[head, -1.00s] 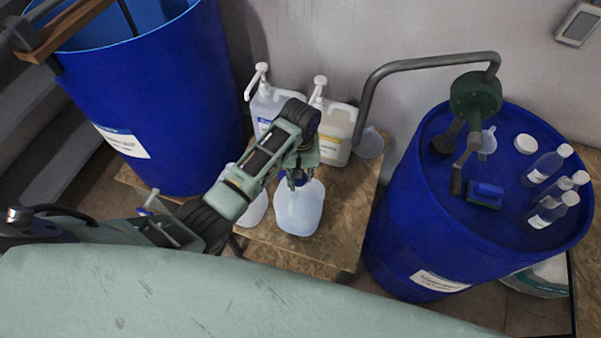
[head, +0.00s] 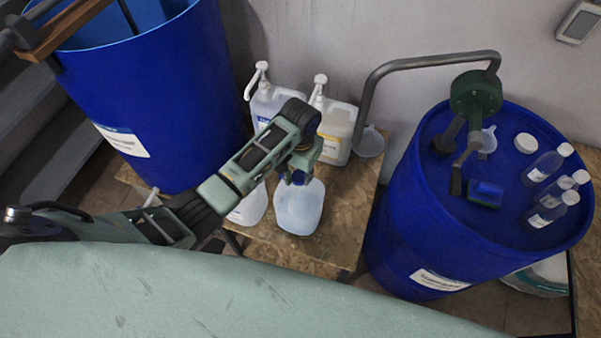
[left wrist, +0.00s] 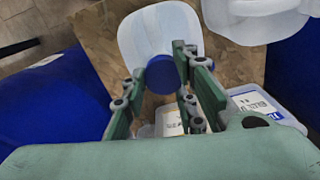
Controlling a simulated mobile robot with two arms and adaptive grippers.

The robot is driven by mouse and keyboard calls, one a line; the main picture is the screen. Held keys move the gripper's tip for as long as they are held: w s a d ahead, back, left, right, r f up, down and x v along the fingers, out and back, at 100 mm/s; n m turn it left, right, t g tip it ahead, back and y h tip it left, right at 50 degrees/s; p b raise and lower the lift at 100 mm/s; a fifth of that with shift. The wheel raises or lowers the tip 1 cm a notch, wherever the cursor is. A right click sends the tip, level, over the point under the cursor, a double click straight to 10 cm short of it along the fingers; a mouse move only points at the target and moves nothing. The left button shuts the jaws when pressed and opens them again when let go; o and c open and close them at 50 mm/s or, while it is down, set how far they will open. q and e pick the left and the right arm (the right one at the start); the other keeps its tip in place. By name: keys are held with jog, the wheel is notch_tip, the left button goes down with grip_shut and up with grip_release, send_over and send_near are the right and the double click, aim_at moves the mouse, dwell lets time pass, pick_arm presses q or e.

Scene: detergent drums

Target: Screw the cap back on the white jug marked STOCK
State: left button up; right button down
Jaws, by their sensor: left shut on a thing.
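My left gripper (head: 297,179) is shut on a blue cap (left wrist: 162,76), which shows between its fingers in the left wrist view. The gripper points down over the top of a white translucent jug (head: 300,210), upright on the chipboard stand. This jug also shows behind the cap in the left wrist view (left wrist: 158,32). The fingers hide the neck, so I cannot tell whether the cap is seated on it. A second white jug (head: 251,208) stands to the left, partly behind my arm. I cannot read a STOCK mark on either. My right gripper is out of view.
Two pump bottles (head: 266,103) (head: 338,128) stand behind on the chipboard stand (head: 338,222). Blue drums flank it, an open one (head: 165,90) at left and a closed one (head: 415,245) at right with a hand pump (head: 475,95) and small bottles (head: 547,167).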

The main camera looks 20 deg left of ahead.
pick_arm(q)
jog(key=shift+s+f, duration=0.15)
jog(key=m, duration=0.5)
jog(key=shift+s+a+m, duration=0.1)
jog(key=shift+m, duration=0.3)
jog(key=o, duration=0.4)
jog(key=shift+o, duration=0.5)
jog(key=shift+r, duration=0.2)
jog(key=n, duration=0.4)
jog(key=shift+w, duration=0.2)
jog(key=shift+n, duration=0.9)
